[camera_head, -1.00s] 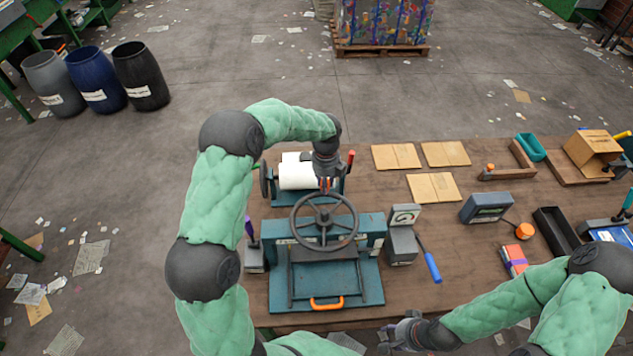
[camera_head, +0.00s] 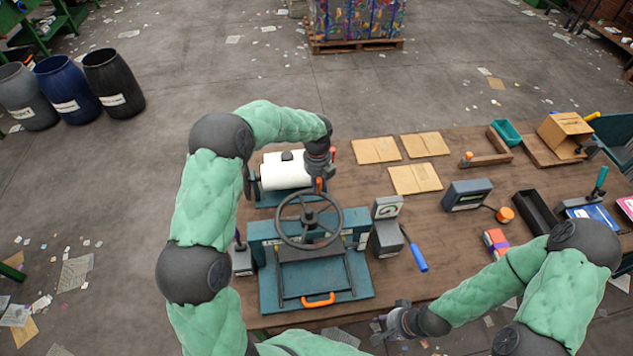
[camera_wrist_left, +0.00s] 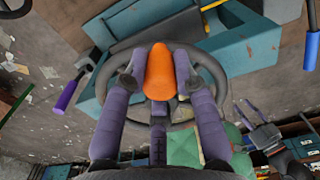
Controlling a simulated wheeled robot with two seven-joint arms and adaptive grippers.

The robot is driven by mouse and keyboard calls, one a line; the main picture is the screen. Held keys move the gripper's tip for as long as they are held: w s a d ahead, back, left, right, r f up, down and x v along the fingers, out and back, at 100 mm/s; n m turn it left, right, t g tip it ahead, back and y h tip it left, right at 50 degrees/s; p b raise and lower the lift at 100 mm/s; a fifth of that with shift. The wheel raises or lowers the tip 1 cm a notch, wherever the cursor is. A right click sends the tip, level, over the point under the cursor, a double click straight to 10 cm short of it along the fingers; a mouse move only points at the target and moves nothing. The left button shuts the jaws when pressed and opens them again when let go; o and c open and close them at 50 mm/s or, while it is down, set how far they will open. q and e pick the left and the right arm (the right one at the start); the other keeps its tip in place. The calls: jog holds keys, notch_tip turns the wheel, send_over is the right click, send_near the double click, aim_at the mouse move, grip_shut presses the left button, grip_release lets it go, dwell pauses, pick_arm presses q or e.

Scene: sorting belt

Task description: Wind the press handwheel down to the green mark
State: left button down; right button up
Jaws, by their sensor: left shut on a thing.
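The teal press (camera_head: 264,255) stands at the table's near left, with a dark spoked handwheel (camera_head: 281,221) on top. My left gripper (camera_head: 319,183) is at the wheel's far rim, slightly right of its hub. In the left wrist view its two fingers are closed on the wheel's orange knob (camera_wrist_left: 160,72), one on each side. A pale label strip (camera_head: 363,241) is on the press's right side; I cannot make out a green mark. My right gripper (camera_head: 379,329) is at the table's near edge, apart from the press, empty, its fingers seemingly spread.
A white roll on a stand (camera_head: 283,171) is just behind the wheel. Flat cardboard pieces (camera_head: 415,179) lie farther back. The table (camera_head: 445,220) is bare between these.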

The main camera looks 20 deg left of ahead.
pick_arm(q)
jog(key=shift+s+d+f, duration=0.1)
jog(key=shift+d, duration=0.05)
jog(key=c, duration=1.1)
grip_release()
jog(key=shift+o, duration=0.6)
jog(key=shift+d, duration=0.15)
jog(key=shift+a+r, duration=0.2)
jog(key=shift+r, duration=0.45)
notch_tip(320, 180, up, 11)
